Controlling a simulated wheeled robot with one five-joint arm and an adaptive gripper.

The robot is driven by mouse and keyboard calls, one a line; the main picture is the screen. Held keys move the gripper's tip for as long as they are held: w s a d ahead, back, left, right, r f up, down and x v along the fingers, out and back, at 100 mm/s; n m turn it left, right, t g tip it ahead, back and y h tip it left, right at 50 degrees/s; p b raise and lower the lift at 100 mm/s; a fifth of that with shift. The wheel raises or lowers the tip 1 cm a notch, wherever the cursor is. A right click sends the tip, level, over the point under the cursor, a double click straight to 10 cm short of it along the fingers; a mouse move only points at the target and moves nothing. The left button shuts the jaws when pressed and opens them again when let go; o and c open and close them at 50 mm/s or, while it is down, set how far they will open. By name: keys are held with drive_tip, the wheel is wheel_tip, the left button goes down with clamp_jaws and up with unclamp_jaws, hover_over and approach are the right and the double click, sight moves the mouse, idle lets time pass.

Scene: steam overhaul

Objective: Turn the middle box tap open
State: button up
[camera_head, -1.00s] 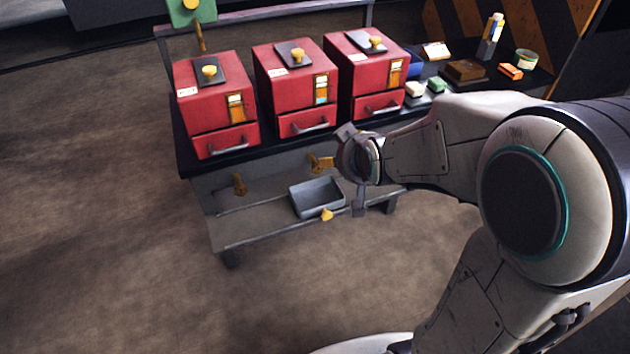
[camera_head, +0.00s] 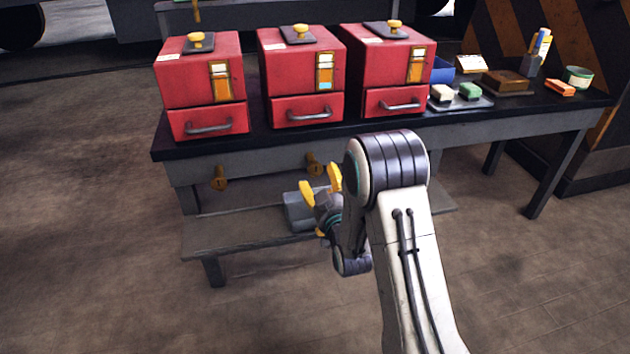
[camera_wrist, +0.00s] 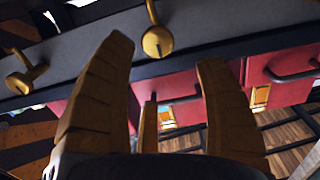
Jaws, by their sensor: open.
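Three red boxes stand in a row on the bench; the middle box (camera_head: 300,75) has a drawer with a grey handle. Brass taps hang on the bench front below the boxes. The left tap (camera_head: 220,178) and the middle tap (camera_head: 314,162) show; my arm covers the bench front under the right box. My gripper (camera_head: 320,184) is open, its yellow fingers pointing up just below and in front of the middle tap, with no clear contact. In the wrist view, a tap with a round brass end (camera_wrist: 157,41) appears between the fingertips, beyond them; another tap (camera_wrist: 20,82) is at the left.
A grey bin (camera_head: 297,212) sits on the lower shelf (camera_head: 215,238) behind my gripper. The bench top holds a tray with white and green blocks (camera_head: 458,98), a brown box (camera_head: 508,81) and a green tin (camera_head: 578,77) at right. The floor at left is clear.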

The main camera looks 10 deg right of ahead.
sight(316, 169)
drive_tip(key=shift+w+f+b, duration=0.25)
drive_tip(key=shift+w+b, duration=0.25)
drive_tip(key=shift+w, duration=1.35)
drive_tip(key=shift+w+f+b, duration=0.2)
drive_tip(key=shift+w+b, duration=0.25)
drive_tip(key=shift+w, duration=1.4)
drive_tip(key=shift+r, duration=0.15)
drive_tip(key=c, duration=1.2)
